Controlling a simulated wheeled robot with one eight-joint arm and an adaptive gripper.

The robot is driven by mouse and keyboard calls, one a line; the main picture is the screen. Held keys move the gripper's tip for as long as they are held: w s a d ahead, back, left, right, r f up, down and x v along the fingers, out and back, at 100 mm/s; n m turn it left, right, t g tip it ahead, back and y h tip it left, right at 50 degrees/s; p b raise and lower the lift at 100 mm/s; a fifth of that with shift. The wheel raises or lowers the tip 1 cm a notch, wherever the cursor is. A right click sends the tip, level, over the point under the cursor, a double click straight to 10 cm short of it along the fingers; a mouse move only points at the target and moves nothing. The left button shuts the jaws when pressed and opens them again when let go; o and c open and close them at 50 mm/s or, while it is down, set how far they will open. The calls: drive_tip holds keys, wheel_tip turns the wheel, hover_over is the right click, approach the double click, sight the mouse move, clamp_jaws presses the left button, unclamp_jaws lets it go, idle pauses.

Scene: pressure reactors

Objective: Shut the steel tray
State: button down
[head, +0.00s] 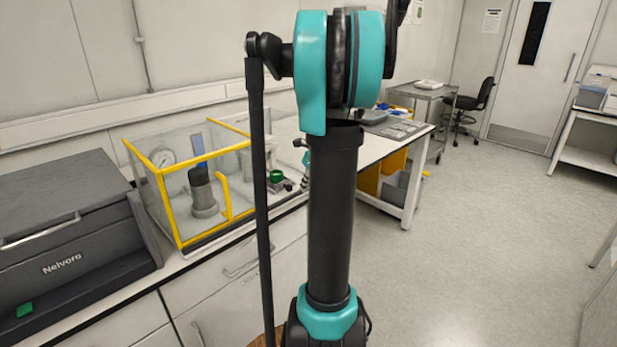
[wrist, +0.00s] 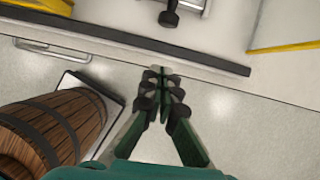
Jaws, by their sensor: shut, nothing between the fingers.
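My gripper (wrist: 163,82) is shut and empty in the wrist view, its dark green fingers meeting near the bench's dark front edge. A flat pale grey plate with a dark rim (wrist: 108,98) lies at left in the wrist view, partly under a wooden barrel (wrist: 62,122). It may be the steel tray, but I cannot tell for sure. My gripper is to the right of it, apart from it in the picture. In the head view my own arm stands in the middle and covers part of the bench front, and I cannot clearly make out the gripper there.
A yellow-framed clear enclosure (head: 170,208) with a dark-topped reactor (head: 203,190) stands on the bench. A dark Nelvora box (head: 65,235) is left of it. A drawer handle (wrist: 52,50) shows on the bench front. Open floor (head: 480,240) lies to the right.

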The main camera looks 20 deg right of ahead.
sight(295, 192)
drive_tip(key=shift+w+a+f, duration=0.2)
drive_tip(key=shift+w+f, duration=0.25)
drive_tip(key=shift+f, duration=0.15)
drive_tip(key=shift+w+a+f, duration=0.15)
drive_tip(key=shift+w+f, duration=0.3)
drive_tip(key=shift+f, duration=0.15)
drive_tip(key=shift+w+a+r, duration=0.1)
drive_tip(key=shift+w+a, duration=0.1)
drive_tip(key=shift+w, duration=0.3)
drive_tip(key=shift+w+a, duration=0.2)
drive_tip(key=shift+w, duration=0.3)
drive_tip(key=shift+w+a, duration=0.2)
drive_tip(key=shift+w, duration=0.25)
drive_tip(key=w+a, duration=0.1)
drive_tip(key=w, duration=0.2)
drive_tip(key=w+a, duration=0.1)
drive_tip(key=w, duration=0.3)
drive_tip(key=w+a, duration=0.2)
drive_tip(key=w, duration=0.1)
drive_tip(key=shift+w+r, duration=0.1)
drive_tip(key=shift+w, duration=0.2)
drive_tip(key=shift+d, duration=0.1)
